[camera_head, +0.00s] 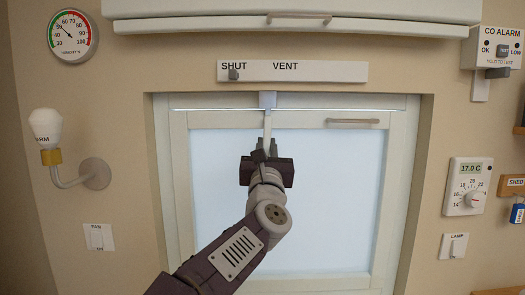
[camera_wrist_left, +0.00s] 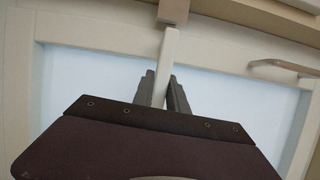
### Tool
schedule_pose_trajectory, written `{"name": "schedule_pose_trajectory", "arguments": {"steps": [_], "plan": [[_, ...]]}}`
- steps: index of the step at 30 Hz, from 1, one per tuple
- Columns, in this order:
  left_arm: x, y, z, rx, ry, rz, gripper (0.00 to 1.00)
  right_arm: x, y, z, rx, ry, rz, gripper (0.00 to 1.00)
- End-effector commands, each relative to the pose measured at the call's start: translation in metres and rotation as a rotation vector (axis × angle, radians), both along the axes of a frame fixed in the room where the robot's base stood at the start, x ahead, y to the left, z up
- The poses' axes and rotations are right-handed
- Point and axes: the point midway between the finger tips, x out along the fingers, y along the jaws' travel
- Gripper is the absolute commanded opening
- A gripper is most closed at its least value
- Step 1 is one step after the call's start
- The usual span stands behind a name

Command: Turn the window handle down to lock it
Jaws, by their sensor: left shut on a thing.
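The window handle (camera_head: 267,124) is a pale lever hanging almost straight down from a grey block (camera_head: 267,100) at the top middle of the window frame. In the left wrist view the lever (camera_wrist_left: 165,55) runs down from its block (camera_wrist_left: 173,12) between my fingers, leaning slightly. My left gripper (camera_head: 265,146) is shut on the lower part of the lever, one dark finger on each side, and hides its end. The window (camera_head: 330,200) has a white frame and frosted pane, and looks closed. My right gripper is not in view.
A bar pull (camera_head: 352,121) is fixed to the window's top rail, right of the lever. Above are a SHUT/VENT slider strip (camera_head: 310,72) and a white cabinet (camera_head: 400,14). A wall lamp (camera_head: 47,130) juts out at left; a thermostat (camera_head: 466,187) is at right.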

Motion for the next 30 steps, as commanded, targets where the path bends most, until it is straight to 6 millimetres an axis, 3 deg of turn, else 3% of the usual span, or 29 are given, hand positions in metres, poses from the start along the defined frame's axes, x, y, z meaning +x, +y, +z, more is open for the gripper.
{"name": "schedule_pose_trajectory", "arguments": {"steps": [21,22,24,30], "plan": [[-0.0006,-0.0042,0.0013,-0.071,-0.003,0.000,0.00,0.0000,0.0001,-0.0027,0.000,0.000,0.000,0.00],[-0.0007,-0.0042,0.0014,-0.071,-0.003,0.000,0.24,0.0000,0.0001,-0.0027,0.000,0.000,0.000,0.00],[-0.0006,-0.0042,0.0013,-0.071,-0.003,0.000,0.40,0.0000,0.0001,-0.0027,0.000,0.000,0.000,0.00],[-0.0003,-0.0040,0.0008,-0.069,-0.002,0.000,0.40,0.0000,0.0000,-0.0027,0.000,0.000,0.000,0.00]]}}
